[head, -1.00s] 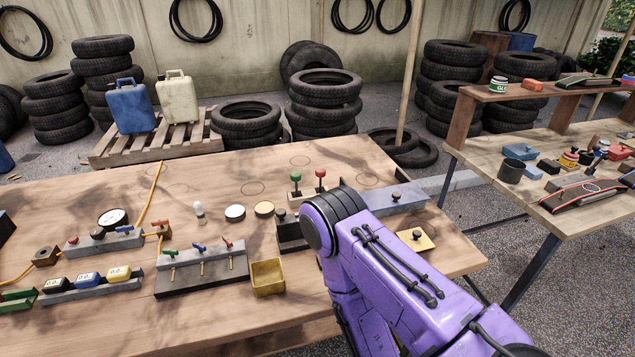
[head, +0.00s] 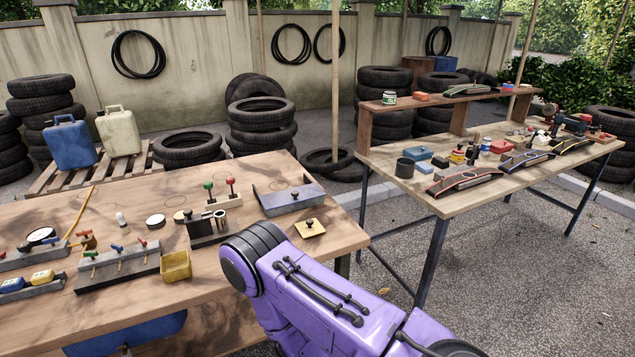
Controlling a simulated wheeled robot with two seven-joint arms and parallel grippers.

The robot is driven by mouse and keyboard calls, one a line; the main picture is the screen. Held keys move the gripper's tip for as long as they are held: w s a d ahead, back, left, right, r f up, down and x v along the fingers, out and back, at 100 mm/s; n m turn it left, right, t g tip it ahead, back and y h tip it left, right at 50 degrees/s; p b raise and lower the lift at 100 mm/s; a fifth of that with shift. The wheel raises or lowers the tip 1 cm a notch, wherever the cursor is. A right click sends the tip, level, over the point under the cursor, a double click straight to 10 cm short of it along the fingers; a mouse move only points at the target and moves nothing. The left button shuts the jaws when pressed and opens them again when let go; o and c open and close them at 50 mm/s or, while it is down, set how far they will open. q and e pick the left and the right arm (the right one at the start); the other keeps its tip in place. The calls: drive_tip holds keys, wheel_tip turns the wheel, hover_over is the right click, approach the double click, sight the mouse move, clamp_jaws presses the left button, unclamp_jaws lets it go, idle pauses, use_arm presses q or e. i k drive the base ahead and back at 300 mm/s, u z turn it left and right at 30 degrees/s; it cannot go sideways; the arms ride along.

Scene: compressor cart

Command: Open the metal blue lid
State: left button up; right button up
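The metal blue lid (head: 283,197) is a flat blue-grey panel with a small dark knob, near the back right corner of the near wooden table. It looks closed, lying flat on a low box. A purple arm of mine enters from the bottom right. Its dark rounded joint is in front of the table's right part, below the lid in the picture and apart from it. Neither gripper shows in the head view.
A yellow plate with a knob (head: 310,228) lies in front of the lid. A dark block (head: 208,229), red and green knobbed levers (head: 222,196) and an open yellow box (head: 176,266) stand to its left. A second table (head: 440,200) stands at right, with a gravel gap between.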

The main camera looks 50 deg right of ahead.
sight(279, 200)
drive_tip(key=z, duration=1.4)
